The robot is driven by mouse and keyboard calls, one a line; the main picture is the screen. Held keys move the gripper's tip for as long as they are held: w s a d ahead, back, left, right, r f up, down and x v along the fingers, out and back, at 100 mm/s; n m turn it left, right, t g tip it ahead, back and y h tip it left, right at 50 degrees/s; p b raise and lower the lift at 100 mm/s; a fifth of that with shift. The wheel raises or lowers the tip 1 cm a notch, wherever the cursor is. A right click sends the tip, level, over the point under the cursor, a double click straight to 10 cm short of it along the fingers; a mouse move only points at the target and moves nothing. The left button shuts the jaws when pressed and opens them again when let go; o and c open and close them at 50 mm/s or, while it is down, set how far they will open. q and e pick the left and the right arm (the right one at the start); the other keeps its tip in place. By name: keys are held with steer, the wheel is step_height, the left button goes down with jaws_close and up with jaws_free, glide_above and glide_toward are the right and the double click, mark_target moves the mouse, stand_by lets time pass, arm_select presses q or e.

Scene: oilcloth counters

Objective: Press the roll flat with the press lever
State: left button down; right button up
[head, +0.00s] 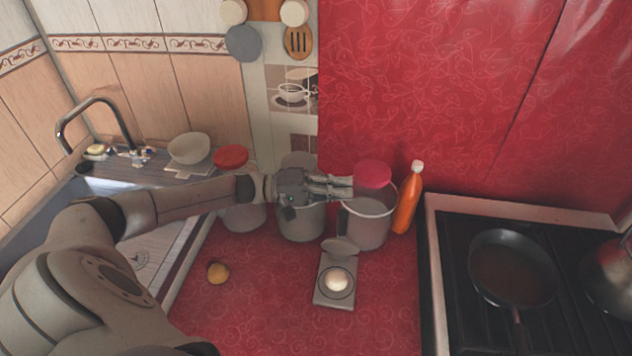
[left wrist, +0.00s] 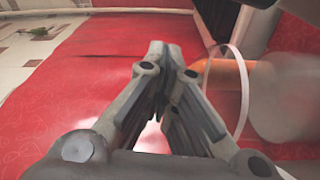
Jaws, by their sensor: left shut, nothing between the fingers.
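The press (head: 322,296) lies on the red counter, with its round upper plate (head: 340,245) raised at the back. A pale round roll (head: 337,281) sits on its base. I cannot make out the lever clearly. My left gripper (head: 350,188) is shut and empty, above and behind the press, in front of the containers. Its closed fingers also show in the left wrist view (left wrist: 166,50). A white patch behind the fingers there is too hidden to name. My right gripper is not in view.
Several containers stand along the wall, including a pail with a pink lid (head: 372,174), close to my left gripper. An orange bottle (head: 408,200) stands right of it. A yellow fruit (head: 217,273) lies left. The stove with a pan (head: 512,268) is right; the sink is left.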

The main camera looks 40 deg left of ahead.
mark_target(341, 235)
arm_select(q)
steer(key=s, duration=0.1)
steer(key=s+p, duration=0.1)
steer(key=s+d, duration=0.1)
steer(key=shift+s+f+p, duration=0.4)
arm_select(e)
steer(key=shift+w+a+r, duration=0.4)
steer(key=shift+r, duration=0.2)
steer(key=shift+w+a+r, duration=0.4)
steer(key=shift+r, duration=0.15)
arm_select(q)
steer(key=shift+s, duration=0.15)
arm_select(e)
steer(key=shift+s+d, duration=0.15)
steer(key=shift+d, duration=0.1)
